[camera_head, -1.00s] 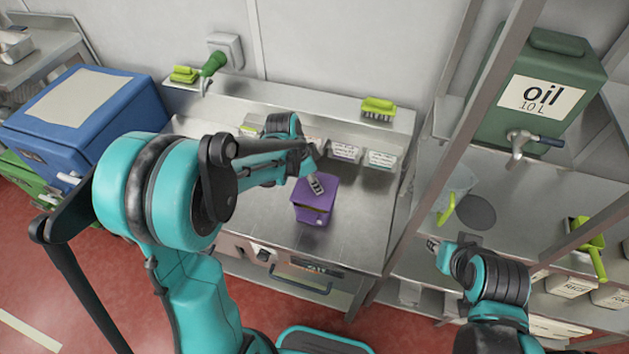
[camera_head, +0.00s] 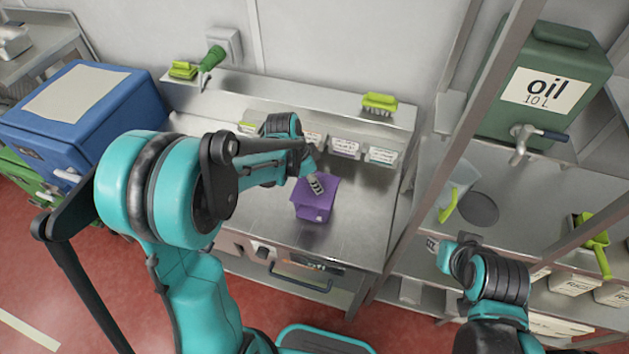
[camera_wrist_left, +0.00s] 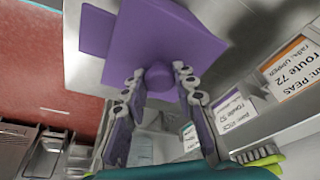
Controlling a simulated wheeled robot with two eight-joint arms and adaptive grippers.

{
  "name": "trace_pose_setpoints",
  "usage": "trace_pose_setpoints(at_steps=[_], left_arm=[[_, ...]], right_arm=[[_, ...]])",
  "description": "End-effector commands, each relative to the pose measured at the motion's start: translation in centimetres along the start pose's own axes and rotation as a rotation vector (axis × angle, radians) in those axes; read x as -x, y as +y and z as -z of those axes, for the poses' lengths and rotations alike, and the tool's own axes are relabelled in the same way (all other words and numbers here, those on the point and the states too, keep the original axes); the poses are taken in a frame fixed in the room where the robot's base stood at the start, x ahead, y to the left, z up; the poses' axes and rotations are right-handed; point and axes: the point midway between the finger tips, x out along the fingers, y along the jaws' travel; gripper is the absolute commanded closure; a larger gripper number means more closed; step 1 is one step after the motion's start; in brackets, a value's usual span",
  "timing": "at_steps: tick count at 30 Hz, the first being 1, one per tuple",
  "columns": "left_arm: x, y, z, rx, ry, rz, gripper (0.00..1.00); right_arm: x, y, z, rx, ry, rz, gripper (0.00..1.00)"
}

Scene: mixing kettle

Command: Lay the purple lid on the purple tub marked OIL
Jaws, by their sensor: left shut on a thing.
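The purple lid (camera_head: 328,191) is under my left gripper (camera_head: 316,185), above the purple tub (camera_head: 312,214) on the steel worktop. In the left wrist view, the fingers of my left gripper (camera_wrist_left: 158,79) are shut on the round knob of the lid (camera_wrist_left: 185,35). Part of the tub (camera_wrist_left: 95,30) shows past the lid's edge there. The lid looks turned or offset against the tub; I cannot tell whether they touch. The OIL mark is not readable. My right gripper (camera_head: 433,244) is at the right, away from the tub; its finger opening is unclear.
Small labelled bins (camera_head: 345,147) line the back of the worktop (camera_head: 355,225). A green brush (camera_head: 379,104) lies on the ledge above. A green oil container (camera_head: 545,85) with a tap stands on the right rack. The worktop's right side is clear.

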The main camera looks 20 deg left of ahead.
Motion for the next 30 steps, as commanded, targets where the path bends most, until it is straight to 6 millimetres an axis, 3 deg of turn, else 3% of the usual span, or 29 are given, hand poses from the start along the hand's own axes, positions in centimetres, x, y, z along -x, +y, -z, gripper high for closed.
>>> trace_pose_setpoints(at_steps=[10, 11, 13, 20, 22, 23, 30], left_arm=[[-0.29, -0.01, -0.08, 0.000, 0.000, 0.000, 1.00], [-0.29, -0.01, -0.08, 0.000, 0.000, 0.000, 0.68], [-0.29, -0.01, -0.08, 0.000, 0.000, 0.000, 0.49], [-0.29, -0.01, -0.09, 0.000, 0.000, 0.000, 0.49], [-0.30, -0.01, -0.09, 0.000, 0.000, 0.000, 0.31], [-0.29, -0.01, -0.09, 0.000, 0.000, 0.000, 0.28], [-0.29, -0.01, -0.09, 0.000, 0.000, 0.000, 0.28]], right_arm=[[-0.28, 0.00, -0.20, 0.000, 0.000, 0.000, 0.68], [-0.28, 0.00, -0.20, 0.000, 0.000, 0.000, 0.68], [-0.28, 0.00, -0.20, 0.000, 0.000, 0.000, 0.68], [-0.28, 0.00, -0.20, 0.000, 0.000, 0.000, 0.68], [-0.28, 0.00, -0.20, 0.000, 0.000, 0.000, 0.68], [-0.28, 0.00, -0.20, 0.000, 0.000, 0.000, 0.68], [-0.28, 0.00, -0.20, 0.000, 0.000, 0.000, 0.68]])
